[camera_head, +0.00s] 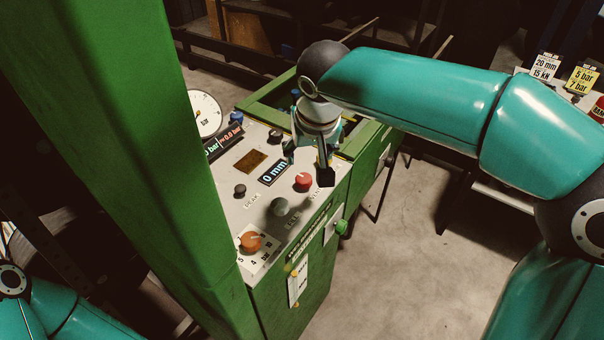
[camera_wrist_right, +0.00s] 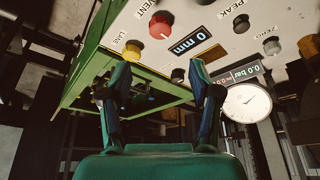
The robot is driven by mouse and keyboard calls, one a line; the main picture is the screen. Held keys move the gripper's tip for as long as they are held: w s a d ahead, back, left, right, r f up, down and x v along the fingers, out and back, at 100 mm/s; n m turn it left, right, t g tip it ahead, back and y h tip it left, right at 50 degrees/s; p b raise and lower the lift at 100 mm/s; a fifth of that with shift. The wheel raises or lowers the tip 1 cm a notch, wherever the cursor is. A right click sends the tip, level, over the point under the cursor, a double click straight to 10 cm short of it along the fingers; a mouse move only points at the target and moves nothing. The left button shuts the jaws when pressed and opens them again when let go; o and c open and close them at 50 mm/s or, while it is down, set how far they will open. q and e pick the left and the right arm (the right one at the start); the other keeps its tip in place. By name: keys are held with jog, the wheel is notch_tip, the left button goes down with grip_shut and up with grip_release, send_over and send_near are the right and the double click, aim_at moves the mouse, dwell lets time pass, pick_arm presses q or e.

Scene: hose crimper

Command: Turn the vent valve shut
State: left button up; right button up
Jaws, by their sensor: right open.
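The vent valve is the red knob (camera_head: 304,181) on the sloped light-grey panel, with a partly hidden VENT label beside it. The red knob also shows at the top of the right wrist view (camera_wrist_right: 160,24). My right gripper (camera_head: 307,164) hangs over the panel, open and empty, its dark fingertip close to the red knob. In the right wrist view the gripper's fingers (camera_wrist_right: 160,72) stand apart, with the red knob above and between them; no contact is clear. My left arm shows at the lower left, but its gripper is out of view.
Near the red knob are a 0 mm display (camera_head: 273,172), a grey-green button (camera_head: 279,207), an orange selector (camera_head: 251,241) and a black PEAK knob (camera_head: 240,190). A green post (camera_head: 130,130) rises at left. A gauge (camera_head: 205,114) stands behind. Open floor lies right.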

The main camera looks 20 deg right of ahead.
aim_at(304, 178)
jog(key=x, duration=1.2)
jog(key=shift+f+p, duration=0.25)
jog(key=shift+p, duration=0.1)
jog(key=c, duration=1)
jog(key=shift+a, duration=0.15)
jog(key=shift+c, duration=0.6)
